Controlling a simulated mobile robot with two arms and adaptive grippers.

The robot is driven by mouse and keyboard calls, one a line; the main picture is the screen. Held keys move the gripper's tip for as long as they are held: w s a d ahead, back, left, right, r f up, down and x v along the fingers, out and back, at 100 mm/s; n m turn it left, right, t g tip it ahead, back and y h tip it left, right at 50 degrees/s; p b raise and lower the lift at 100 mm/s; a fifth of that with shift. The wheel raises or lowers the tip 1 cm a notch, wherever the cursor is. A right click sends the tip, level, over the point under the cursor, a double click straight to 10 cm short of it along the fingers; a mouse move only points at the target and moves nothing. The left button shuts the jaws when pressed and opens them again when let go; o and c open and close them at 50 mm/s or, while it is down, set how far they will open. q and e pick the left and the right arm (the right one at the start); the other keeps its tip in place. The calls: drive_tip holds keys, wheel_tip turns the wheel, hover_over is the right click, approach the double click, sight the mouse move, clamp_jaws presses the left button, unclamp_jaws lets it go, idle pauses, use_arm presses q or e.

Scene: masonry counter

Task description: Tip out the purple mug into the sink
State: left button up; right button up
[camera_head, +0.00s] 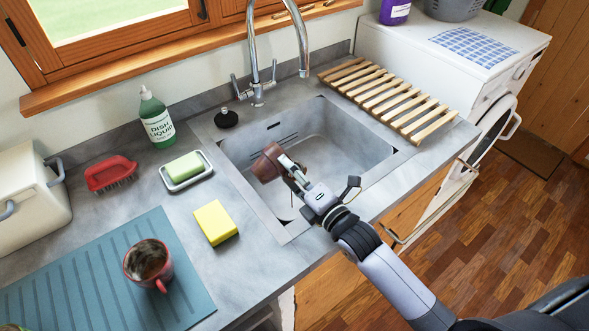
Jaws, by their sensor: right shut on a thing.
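My right gripper (291,172) is shut on a brownish-maroon mug (266,164), the nearest match to the purple mug. It holds the mug tilted over the left part of the sink (345,140). The inside of the mug and any liquid in it are too small to make out. The sink is a grey sunken basin, and my right arm hides part of its front edge. My left gripper is out of view.
A red mug (148,262) with dark contents stands on a blue ribbed mat (85,290). A yellow sponge (215,222), soap dish (186,171), red brush (111,174) and dish liquid bottle (156,118) stand left of the sink. A tap (256,92) rises behind; a wooden rack (388,95) lies right.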

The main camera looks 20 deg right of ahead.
drive_tip(key=shift+w+d+r+m, duration=0.25)
drive_tip(key=shift+d+m, duration=0.35)
drive_tip(key=shift+m, duration=0.1)
idle(0.4)
drive_tip(key=shift+w+d+f+m+b, duration=0.1)
drive_tip(key=shift+d+f+m+b, duration=0.25)
drive_tip(key=shift+f+m, duration=0.4)
idle(0.6)
drive_tip(key=shift+r+m, duration=0.15)
drive_tip(key=shift+m, duration=0.2)
